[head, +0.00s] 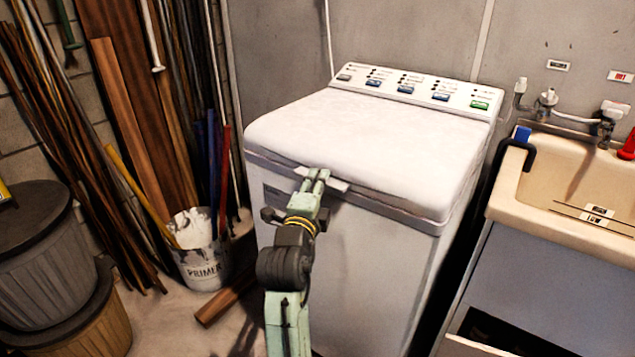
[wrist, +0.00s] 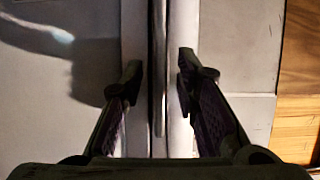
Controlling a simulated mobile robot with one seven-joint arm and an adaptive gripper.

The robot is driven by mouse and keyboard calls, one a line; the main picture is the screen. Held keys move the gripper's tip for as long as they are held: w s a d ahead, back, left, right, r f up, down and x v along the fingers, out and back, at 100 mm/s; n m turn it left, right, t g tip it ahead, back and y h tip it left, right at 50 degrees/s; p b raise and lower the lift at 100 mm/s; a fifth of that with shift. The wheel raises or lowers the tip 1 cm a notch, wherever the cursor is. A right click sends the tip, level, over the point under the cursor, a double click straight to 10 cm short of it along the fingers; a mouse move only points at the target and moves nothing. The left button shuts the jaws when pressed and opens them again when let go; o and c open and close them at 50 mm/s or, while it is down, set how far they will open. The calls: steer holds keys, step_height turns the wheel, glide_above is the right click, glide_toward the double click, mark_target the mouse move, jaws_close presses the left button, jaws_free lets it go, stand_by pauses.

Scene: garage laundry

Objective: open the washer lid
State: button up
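The white top-loading washer (head: 340,270) stands in the middle of the head view. Its lid (head: 370,140) is down, lying flat and closed. A pale handle strip (head: 341,186) sticks out at the lid's front edge. My gripper (head: 316,174) is at this front edge, in front of the strip and partly hiding it. In the wrist view my gripper (wrist: 160,75) is open, its two dark fingers apart on either side of a narrow upright bar (wrist: 158,60) and the seam beside it. I cannot tell whether the fingers touch anything.
A control panel (head: 420,90) runs along the washer's back. A utility sink (head: 530,190) stands close on the right. On the left are a primer bucket (head: 202,262), leaning planks (head: 130,110) and lidded bins (head: 45,250). The space above the lid is clear.

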steer(key=shift+w, duration=0.25)
steer(key=shift+c, duration=0.5)
jaws_close()
stand_by(0.4)
